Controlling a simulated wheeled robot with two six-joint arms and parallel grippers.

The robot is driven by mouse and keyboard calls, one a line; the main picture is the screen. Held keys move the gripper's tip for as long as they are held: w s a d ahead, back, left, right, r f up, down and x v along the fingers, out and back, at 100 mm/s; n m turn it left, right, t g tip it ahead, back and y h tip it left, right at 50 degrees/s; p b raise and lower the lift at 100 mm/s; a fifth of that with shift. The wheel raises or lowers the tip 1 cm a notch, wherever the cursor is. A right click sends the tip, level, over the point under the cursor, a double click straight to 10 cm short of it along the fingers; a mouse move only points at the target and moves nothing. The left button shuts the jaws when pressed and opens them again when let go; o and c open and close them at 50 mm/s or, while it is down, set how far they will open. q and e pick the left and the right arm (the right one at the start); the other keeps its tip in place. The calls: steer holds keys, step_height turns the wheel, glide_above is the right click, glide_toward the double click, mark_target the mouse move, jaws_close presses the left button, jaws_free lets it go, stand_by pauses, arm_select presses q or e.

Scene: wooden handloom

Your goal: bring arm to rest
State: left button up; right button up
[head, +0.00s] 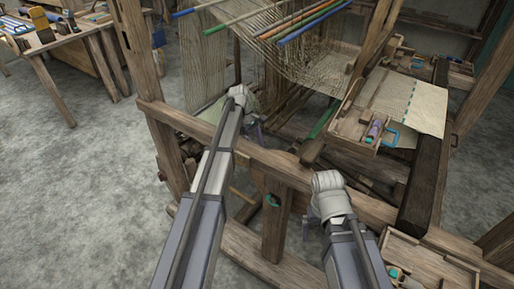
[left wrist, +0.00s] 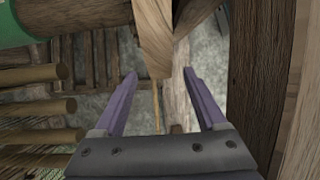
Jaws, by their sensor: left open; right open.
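Both my arms reach forward over the wooden handloom (head: 185,122). My left gripper (left wrist: 158,75) is open in the left wrist view, its two purple fingers apart. A wooden bar (left wrist: 154,35) appears ahead of the gap between the fingers; I cannot tell how far off it is. In the head view only a little purple of the left gripper shows, past the end of my left arm. My right gripper (head: 307,226) is mostly hidden below its pale wrist, in front of the loom's front beam, with a bit of purple finger showing. Nothing is seen held in either.
Warp threads (head: 265,35) and coloured rods cross the back. A wooden tray (head: 355,128) with a purple item and a cloth (head: 425,105) lie at the right. A dark post (left wrist: 255,80) stands close right of my left gripper. Open grey floor (head: 75,190) lies left.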

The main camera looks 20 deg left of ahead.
arm_select(q)
steer(key=shift+f, duration=0.2)
steer(key=b+x, duration=0.7)
steer(key=shift+d+f, duration=0.15)
steer(key=shift+f, duration=0.1)
steer(key=shift+r, duration=0.1)
